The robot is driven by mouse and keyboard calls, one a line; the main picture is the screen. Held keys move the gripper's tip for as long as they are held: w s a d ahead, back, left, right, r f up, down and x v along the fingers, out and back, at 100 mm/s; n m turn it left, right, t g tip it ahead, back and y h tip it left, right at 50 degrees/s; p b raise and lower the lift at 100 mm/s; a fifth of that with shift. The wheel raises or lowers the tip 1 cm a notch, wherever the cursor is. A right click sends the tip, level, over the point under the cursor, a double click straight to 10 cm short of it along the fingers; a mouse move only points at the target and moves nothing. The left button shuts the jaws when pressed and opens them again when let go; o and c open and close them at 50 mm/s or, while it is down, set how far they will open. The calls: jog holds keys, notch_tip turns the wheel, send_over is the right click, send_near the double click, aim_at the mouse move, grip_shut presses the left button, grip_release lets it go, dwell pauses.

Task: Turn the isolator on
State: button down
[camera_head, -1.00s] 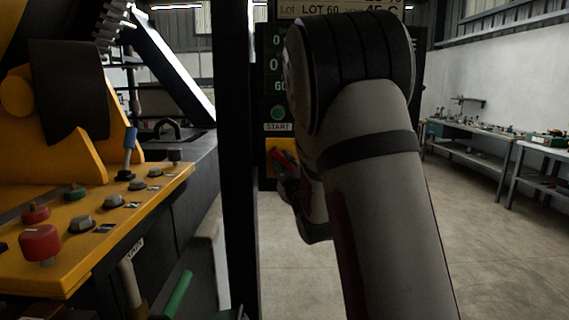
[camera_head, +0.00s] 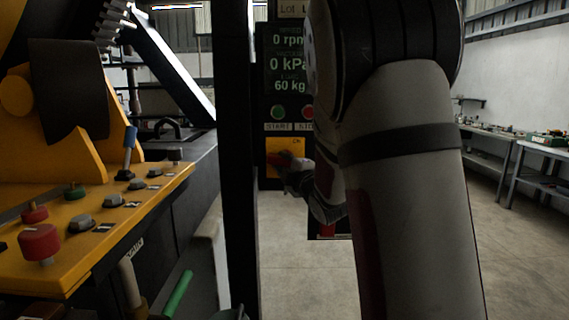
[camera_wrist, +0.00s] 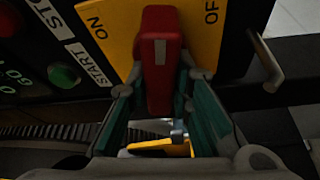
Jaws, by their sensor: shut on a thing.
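The isolator has a yellow plate (camera_wrist: 110,28) marked ON at the left and OFF at the right in the wrist view. Its red handle (camera_wrist: 162,60) lies between the two marks and points up the picture. My gripper (camera_wrist: 161,88) is shut on the handle, with a green-padded finger on either side. In the head view the yellow plate (camera_head: 288,145) sits low on the dark panel, with ON near its top. The red handle (camera_head: 285,160) lies about level there, and my gripper (camera_head: 296,176) reaches it from the right. My arm hides part of the isolator.
A green START button (camera_wrist: 63,74) is beside the isolator in the wrist view. A red button (camera_head: 308,112) is above it in the head view. A dark post (camera_head: 238,160) and a yellow control desk (camera_head: 90,235) stand left. Open floor lies right, before the benches (camera_head: 540,155).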

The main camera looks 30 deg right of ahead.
jog(key=n+g, duration=0.1)
jog(key=n, duration=0.1)
jog(key=n+g, duration=0.1)
jog(key=n, duration=0.2)
jog(key=shift+y+b, duration=0.3)
jog(key=shift+b, duration=0.05)
jog(key=n+g+h+b, duration=0.1)
jog(key=n+g+b, duration=0.1)
jog(key=n+b, duration=0.1)
jog(key=shift+f+n, duration=0.15)
jog(key=shift+n, duration=0.55)
jog(key=c, duration=1.4)
grip_release()
jog(key=shift+c, duration=0.2)
jog(key=v, duration=1.2)
